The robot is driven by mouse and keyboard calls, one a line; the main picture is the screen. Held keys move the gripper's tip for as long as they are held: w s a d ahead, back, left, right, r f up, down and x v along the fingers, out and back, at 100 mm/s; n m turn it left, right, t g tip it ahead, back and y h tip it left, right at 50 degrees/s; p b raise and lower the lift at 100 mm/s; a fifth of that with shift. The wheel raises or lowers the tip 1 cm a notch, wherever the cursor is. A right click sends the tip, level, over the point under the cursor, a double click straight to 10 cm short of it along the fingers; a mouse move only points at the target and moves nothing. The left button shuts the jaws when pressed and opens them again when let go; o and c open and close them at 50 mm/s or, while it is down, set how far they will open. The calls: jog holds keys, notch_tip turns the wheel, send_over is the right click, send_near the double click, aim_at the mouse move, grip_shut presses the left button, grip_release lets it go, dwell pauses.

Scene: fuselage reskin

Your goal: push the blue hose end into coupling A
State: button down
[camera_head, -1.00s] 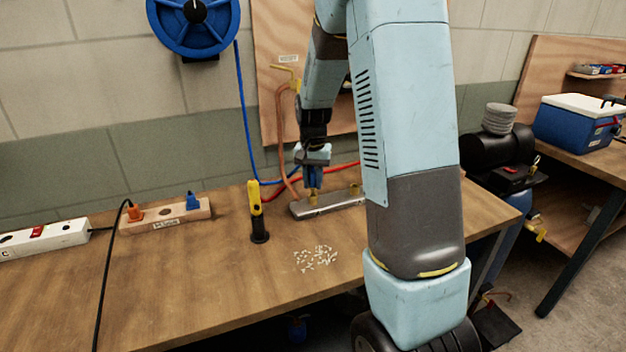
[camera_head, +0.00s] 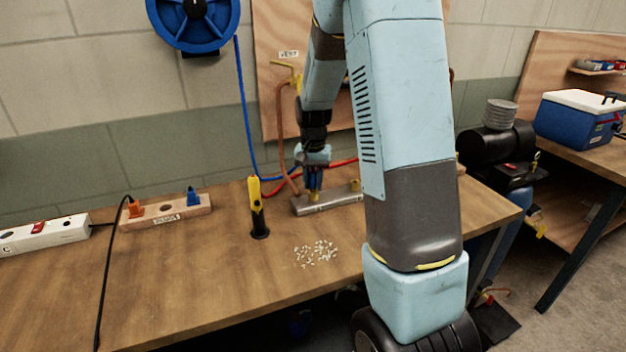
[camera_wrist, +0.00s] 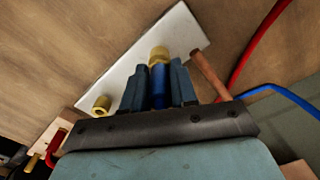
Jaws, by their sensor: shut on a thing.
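My gripper (camera_wrist: 158,88) is shut on the blue hose end (camera_wrist: 158,88), which sits between its two dark blue fingers in the wrist view. A brass coupling (camera_wrist: 159,55) shows directly at the tip of the hose end, over the pale metal manifold bar (camera_wrist: 187,35). The two look in line; I cannot tell how deep the hose end sits in it. A second brass coupling (camera_wrist: 101,105) stands on the same bar to the left. No letter is readable on either. In the head view my gripper (camera_head: 314,186) points down at the left part of the manifold bar (camera_head: 328,205).
A copper pipe (camera_wrist: 210,75), a red hose (camera_wrist: 252,50) and a blue hose (camera_wrist: 280,93) run beside the bar. A yellow and black tool (camera_head: 257,208) stands to the left. White bits (camera_head: 316,253) lie in front.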

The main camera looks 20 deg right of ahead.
aim_at(313, 173)
jog(key=shift+f, duration=0.4)
jog(key=c, duration=0.8)
grip_release()
jog(key=shift+r, duration=0.1)
jog(key=shift+r, duration=2.4)
